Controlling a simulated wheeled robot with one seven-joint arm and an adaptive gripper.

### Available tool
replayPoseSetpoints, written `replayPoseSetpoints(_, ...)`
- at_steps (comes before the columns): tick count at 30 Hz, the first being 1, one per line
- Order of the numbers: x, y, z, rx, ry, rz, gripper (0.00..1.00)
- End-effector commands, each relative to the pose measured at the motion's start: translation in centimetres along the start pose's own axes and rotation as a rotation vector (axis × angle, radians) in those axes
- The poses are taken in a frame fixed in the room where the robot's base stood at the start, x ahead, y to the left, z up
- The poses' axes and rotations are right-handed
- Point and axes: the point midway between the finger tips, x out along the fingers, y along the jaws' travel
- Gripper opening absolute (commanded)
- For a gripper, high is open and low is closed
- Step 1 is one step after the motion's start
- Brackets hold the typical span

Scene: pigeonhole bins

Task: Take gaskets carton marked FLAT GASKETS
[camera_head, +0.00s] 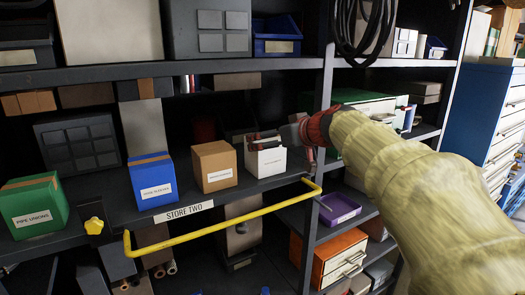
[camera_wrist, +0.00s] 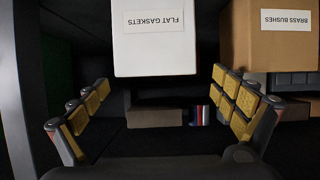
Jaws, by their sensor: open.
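The white carton (camera_head: 265,160) stands upright on the shelf marked STORE TWO, at the right end of a row. Its label reads FLAT GASKETS in the wrist view (camera_wrist: 154,40), where the picture is upside down. My gripper (camera_head: 281,143) is at the carton's upper right in the head view, partly overlapping it. In the wrist view my gripper (camera_wrist: 160,82) is open, its yellow-padded fingers spread wider than the carton. The carton's top edge lies about level with the fingertips. Nothing is held. Whether a finger touches the carton cannot be told.
A brown BRASS BUSHES carton (camera_head: 214,166) stands close beside it, then a blue carton (camera_head: 153,182) and a green PIPE UNIONS carton (camera_head: 33,205). A yellow rail (camera_head: 225,228) runs along the shelf front. A dark upright (camera_head: 322,110) and the shelf above (camera_head: 180,68) bound the space.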

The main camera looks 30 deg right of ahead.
Motion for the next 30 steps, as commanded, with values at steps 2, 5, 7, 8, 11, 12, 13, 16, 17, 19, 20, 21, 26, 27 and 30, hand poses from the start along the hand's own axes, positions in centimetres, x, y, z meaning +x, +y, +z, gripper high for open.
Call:
replayPoseSetpoints(2, 0.8, 0.1, 0.1, 0.003, -0.002, -0.001, 0.97)
replayPoseSetpoints(5, 2.0, 0.3, 0.3, 0.004, -0.004, -0.001, 0.97)
replayPoseSetpoints(7, 3.1, 0.5, 0.4, 0.003, -0.004, -0.002, 0.97)
replayPoseSetpoints(8, 3.5, 0.5, 0.5, 0.003, -0.004, -0.002, 0.97)
replayPoseSetpoints(11, 4.7, 0.5, 0.4, 0.002, -0.002, -0.002, 0.97)
replayPoseSetpoints(12, 5.0, 0.5, 0.5, 0.002, -0.001, -0.001, 0.97)
replayPoseSetpoints(13, 5.2, 0.5, 0.5, 0.001, -0.001, -0.001, 0.97)
replayPoseSetpoints(16, 5.4, 0.5, 0.5, 0.001, 0.000, 0.001, 0.97)
replayPoseSetpoints(17, 5.4, 0.5, 0.5, 0.001, 0.000, 0.001, 0.97)
replayPoseSetpoints(19, 5.4, 0.5, 0.6, 0.001, 0.000, 0.001, 0.97)
replayPoseSetpoints(20, 5.4, 0.5, 0.6, 0.001, 0.000, 0.001, 0.97)
replayPoseSetpoints(21, 5.4, 0.5, 0.6, 0.001, 0.000, 0.001, 0.97)
replayPoseSetpoints(26, 5.4, 0.5, 0.6, 0.001, -0.001, 0.000, 0.88)
replayPoseSetpoints(27, 5.4, 0.5, 0.6, 0.001, -0.001, 0.000, 0.86)
replayPoseSetpoints(30, 5.4, 0.5, 0.6, 0.001, -0.001, 0.000, 0.80)
